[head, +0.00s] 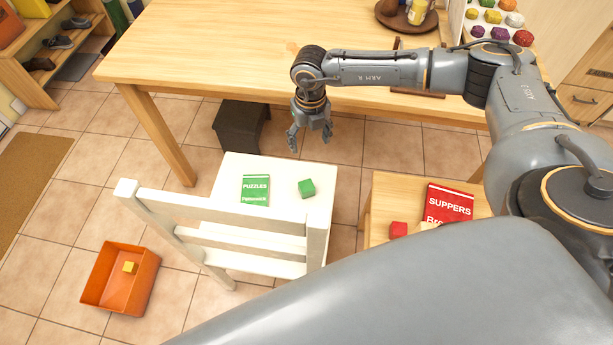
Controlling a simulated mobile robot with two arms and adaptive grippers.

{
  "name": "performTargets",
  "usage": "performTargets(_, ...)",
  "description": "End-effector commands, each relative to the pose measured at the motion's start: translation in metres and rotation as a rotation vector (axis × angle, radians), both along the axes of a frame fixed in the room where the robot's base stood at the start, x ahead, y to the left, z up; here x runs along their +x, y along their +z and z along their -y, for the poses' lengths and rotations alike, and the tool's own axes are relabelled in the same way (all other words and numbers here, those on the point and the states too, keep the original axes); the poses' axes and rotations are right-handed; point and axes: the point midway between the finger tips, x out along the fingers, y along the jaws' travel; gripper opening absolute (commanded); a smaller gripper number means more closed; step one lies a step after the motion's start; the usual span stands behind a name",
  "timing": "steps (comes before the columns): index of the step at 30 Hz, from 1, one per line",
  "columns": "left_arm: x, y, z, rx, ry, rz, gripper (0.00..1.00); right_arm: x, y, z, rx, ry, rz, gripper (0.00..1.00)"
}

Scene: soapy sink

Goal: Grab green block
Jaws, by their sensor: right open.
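My right gripper (309,141) hangs down from the arm that reaches across from the right. It is open and empty. In the head view it shows just above the block, beyond the chair seat's far edge, and it does not touch the block. My left gripper is not in view.
A wooden table (230,45) stands behind, with a dark stool (240,125) below it. A smaller wooden seat (390,190) at the right holds a red block (398,229) and a red book (447,204). An orange bin (100,275) with a yellow block stands on the floor.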

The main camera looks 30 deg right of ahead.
Motion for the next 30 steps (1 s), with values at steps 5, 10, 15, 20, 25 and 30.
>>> performTargets(5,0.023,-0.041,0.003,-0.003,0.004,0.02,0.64,0.0,-0.071,0.0,0.001,0.0,0.001,0.69)
performTargets(10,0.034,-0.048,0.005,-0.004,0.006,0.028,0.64,0.0,-0.097,0.0,0.001,0.0,0.001,0.69)
performTargets(15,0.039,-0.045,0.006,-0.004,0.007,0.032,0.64,0.0,-0.108,0.0,0.0,0.0,-0.001,0.69)
performTargets(20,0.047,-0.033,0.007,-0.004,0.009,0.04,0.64,-0.001,-0.135,-0.001,-0.001,0.001,-0.003,0.69)
performTargets(25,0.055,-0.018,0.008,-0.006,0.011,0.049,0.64,0.0,-0.168,-0.001,0.0,0.001,-0.002,0.69)
performTargets(30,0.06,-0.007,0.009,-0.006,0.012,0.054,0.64,0.001,-0.185,-0.001,0.001,0.0,0.001,0.69)
